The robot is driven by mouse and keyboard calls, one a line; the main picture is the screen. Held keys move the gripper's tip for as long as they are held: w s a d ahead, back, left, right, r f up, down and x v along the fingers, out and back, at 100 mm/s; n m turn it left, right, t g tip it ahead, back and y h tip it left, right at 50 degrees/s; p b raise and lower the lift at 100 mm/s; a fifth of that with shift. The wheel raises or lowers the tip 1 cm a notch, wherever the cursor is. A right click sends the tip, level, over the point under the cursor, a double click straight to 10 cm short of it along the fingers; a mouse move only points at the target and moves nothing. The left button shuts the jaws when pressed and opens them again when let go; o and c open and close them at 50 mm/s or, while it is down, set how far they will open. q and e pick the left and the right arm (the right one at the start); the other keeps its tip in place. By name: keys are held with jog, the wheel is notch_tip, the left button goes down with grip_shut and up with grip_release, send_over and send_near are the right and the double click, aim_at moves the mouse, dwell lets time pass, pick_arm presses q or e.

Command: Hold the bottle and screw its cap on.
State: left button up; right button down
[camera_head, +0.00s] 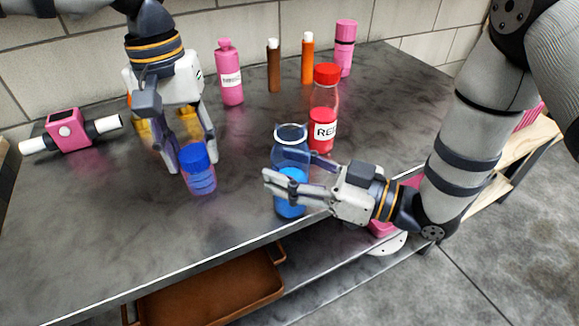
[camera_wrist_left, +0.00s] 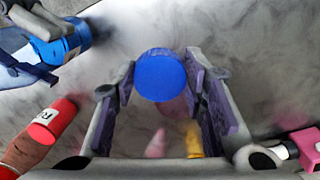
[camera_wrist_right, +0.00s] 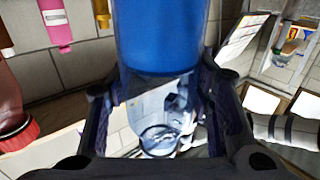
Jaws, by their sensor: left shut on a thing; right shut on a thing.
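The blue cap (camera_head: 195,155) is between the fingers of my left gripper (camera_head: 192,157), which is shut on it, left of the bottle. In the left wrist view the cap (camera_wrist_left: 160,75) shows as a round blue disc. A bluish patch below it may be its reflection; I cannot tell. The clear bottle (camera_head: 290,208) with blue liquid stands upright and uncapped, its ring-shaped mouth facing up. My right gripper (camera_head: 297,174) is shut around its body. The liquid in the bottle (camera_wrist_right: 155,40) fills the upper middle of the right wrist view. Whether its base touches the table is unclear.
A red-capped bottle (camera_head: 324,115) stands just behind the held bottle. Pink (camera_head: 230,80), brown (camera_head: 273,68) and orange (camera_head: 307,60) containers stand toward the wall. A pink device (camera_head: 68,130) lies at left. The table's front edge is close to the bottle.

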aim_at(290, 123)
pick_arm(q)
jog(key=d+r+m, duration=0.1)
jog(key=d+r, duration=0.3)
jog(key=d, duration=0.1)
jog(key=d+r+m, duration=0.1)
jog(key=d+r, duration=0.4)
jog(key=s+d+r+m, duration=0.1)
jog(key=d+r+m, duration=0.1)
jog(key=d+r, duration=0.3)
jog(key=shift+s+y, duration=0.1)
jog(key=shift+y, duration=0.2)
jog(key=shift+f, duration=2.05)
jog(key=shift+s+a, duration=0.1)
jog(key=shift+s, duration=0.05)
jog(key=shift+f, duration=0.9)
jog(key=shift+f, duration=0.55)
